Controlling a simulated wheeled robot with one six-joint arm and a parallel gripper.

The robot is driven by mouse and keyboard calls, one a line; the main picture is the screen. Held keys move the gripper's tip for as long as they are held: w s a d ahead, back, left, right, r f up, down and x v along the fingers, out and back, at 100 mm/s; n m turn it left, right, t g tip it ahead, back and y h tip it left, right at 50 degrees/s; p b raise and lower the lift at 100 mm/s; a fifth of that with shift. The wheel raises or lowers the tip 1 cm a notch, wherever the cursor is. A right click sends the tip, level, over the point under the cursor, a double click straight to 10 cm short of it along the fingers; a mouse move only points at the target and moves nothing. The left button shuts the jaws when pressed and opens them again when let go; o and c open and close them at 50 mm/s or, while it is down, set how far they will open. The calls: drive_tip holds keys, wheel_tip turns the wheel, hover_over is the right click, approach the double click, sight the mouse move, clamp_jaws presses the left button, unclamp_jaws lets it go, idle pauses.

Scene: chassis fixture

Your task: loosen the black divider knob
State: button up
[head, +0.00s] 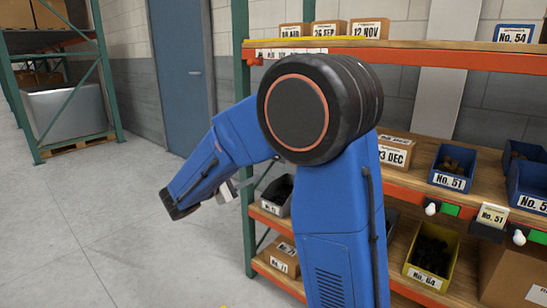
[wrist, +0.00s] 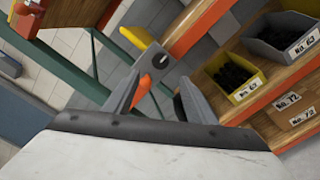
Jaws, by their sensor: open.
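I cannot pick out the black divider knob for certain in either view. In the wrist view my gripper (wrist: 159,80) shows at the centre, its two grey fingers apart with a gap between them. Beyond the fingers is a dark grey part (wrist: 152,66) with a small pale mark, close to an orange piece (wrist: 140,88); I cannot tell what it is or whether it touches a finger. In the head view my blue arm bends down to the left, and the gripper is mostly hidden behind it.
Shelving with orange beams (head: 420,187) stands at the right, holding a yellow bin (head: 432,258), blue bins (head: 452,168) and cartons. White knobs (head: 432,208) and green tags line a beam. The floor (head: 90,225) at left is clear.

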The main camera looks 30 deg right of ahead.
drive_tip(key=x, duration=1.3)
drive_tip(key=shift+d+f, duration=0.1)
drive_tip(key=shift+d, duration=0.25)
drive_tip(key=shift+c, duration=0.6)
drive_tip(key=c, duration=0.9)
